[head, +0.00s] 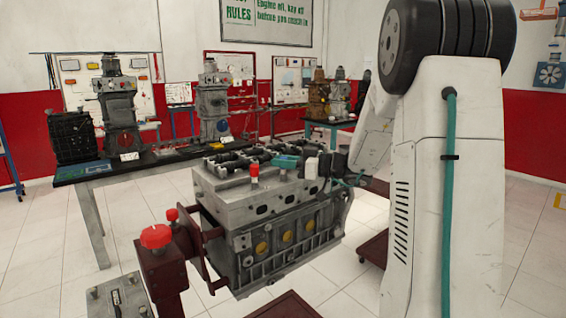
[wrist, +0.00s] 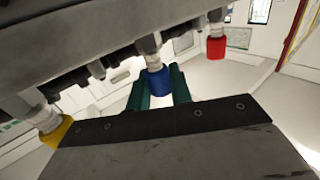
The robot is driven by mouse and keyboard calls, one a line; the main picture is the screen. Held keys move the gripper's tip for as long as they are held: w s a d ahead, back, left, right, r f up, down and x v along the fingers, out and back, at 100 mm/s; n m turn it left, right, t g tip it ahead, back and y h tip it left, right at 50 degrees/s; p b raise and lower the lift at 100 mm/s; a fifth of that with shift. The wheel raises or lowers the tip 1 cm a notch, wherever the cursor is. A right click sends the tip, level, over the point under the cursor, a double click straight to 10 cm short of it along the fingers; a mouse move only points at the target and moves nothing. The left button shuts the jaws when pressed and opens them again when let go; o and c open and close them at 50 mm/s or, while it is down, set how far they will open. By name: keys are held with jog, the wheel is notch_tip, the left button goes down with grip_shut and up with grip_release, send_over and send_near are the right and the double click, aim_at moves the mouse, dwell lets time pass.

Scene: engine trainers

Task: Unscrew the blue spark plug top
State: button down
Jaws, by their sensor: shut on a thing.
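The blue spark plug top (wrist: 158,83) shows in the wrist view, on a pale plug stem on the engine. My gripper (wrist: 159,93) has its two teal fingers on either side of this top and is shut on it. In the head view my gripper (head: 285,162) is at the upper face of the grey engine block (head: 225,208). The blue top cannot be made out there, hidden by the gripper. A red top (head: 254,172) stands upright to the left of the gripper. A yellow top (wrist: 57,131) shows at the left of the wrist view.
The engine sits on a dark red stand (head: 163,262) with a red knob (head: 156,236). Black parts run along the engine's top near my gripper. A bench (head: 97,183) with other engine trainers stands behind at the left. The floor around is mostly clear.

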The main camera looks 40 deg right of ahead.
jog(key=c, duration=1.3)
grip_release()
jog(key=v, duration=0.8)
jog(key=shift+o, duration=0.3)
